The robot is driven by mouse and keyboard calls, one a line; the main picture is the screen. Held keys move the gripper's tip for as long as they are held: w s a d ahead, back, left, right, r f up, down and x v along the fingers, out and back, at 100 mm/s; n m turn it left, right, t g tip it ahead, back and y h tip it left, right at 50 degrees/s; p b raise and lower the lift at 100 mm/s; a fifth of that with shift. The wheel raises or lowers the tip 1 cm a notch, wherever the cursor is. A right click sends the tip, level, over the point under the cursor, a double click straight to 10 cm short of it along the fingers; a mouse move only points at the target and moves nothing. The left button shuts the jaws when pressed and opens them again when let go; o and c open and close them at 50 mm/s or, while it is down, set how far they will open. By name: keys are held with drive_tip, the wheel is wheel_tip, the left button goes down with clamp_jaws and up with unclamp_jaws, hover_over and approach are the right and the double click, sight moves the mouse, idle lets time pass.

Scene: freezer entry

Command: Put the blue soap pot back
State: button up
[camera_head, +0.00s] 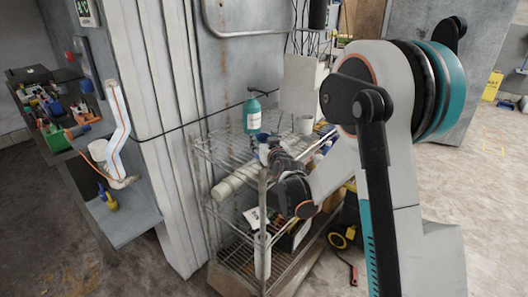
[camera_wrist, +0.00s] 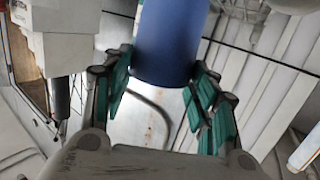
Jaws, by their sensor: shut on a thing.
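The blue soap pot (camera_wrist: 168,42) is a smooth blue cylinder between the green-padded fingers of my gripper (camera_wrist: 160,82) in the wrist view. My gripper is shut on it, and its far end runs out of the picture. In the head view my gripper (camera_head: 268,148) is at the top of the wire shelf rack (camera_head: 205,152), with a small bit of blue (camera_head: 262,138) at its tip. My arm hides part of the rack. I cannot tell whether the pot touches the top shelf.
A teal pump bottle (camera_head: 252,116) stands on the top shelf just behind my gripper. A pale cup (camera_head: 304,125) is to its right. A long pale roll (camera_head: 236,181) lies lower in the rack. A corrugated wall panel (camera_head: 165,130) is to the left.

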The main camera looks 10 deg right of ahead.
drive_tip(key=shift+f+b, duration=0.5)
drive_tip(key=shift+f, duration=1.3)
drive_tip(key=shift+f, duration=0.15)
drive_tip(key=o, duration=1.1)
drive_tip(key=shift+o, duration=0.2)
